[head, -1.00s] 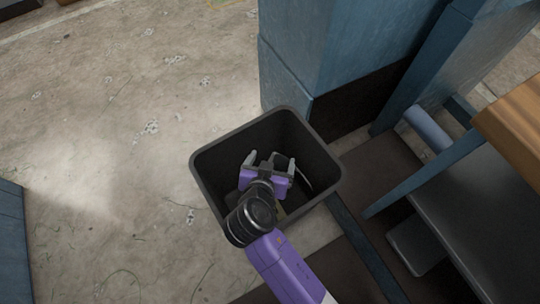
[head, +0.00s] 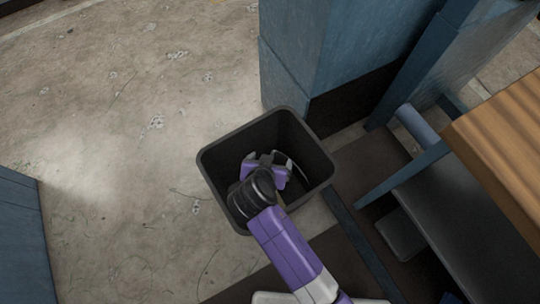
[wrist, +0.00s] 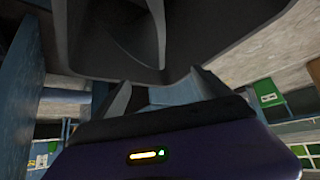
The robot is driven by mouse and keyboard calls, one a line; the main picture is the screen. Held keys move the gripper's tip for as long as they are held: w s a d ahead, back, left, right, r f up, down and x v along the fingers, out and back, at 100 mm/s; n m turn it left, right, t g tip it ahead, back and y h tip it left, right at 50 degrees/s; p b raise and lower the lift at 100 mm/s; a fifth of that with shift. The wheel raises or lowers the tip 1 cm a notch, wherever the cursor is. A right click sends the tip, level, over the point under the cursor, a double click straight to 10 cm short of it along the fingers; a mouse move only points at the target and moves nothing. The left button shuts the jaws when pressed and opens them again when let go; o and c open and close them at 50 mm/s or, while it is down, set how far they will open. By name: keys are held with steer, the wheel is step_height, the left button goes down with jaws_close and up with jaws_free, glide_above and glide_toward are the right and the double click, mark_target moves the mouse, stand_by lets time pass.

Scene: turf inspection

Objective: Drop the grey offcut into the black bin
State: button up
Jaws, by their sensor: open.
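The black bin (head: 215,180) stands open on the floor in the middle of the head view. My gripper (head: 266,158) is over the bin's mouth, within its rim in the picture, with its jaws apart. How deep it reaches is hard to tell. A thin, pale grey curved edge (head: 295,167) shows inside the bin, just right of the jaws; it looks like part of the grey offcut, but most of it is too dark to make out. In the wrist view, both fingers of my gripper (wrist: 155,92) stand apart with nothing clearly held between them.
A blue metal pillar (head: 335,50) stands right behind the bin. To the right are a bench with a wooden top (head: 500,130) and its dark lower shelf (head: 455,230). Open concrete floor (head: 110,140) lies to the left.

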stand_by(0.3)
steer(key=p+v, duration=0.2)
steer(key=v, duration=0.6)
stand_by(0.5)
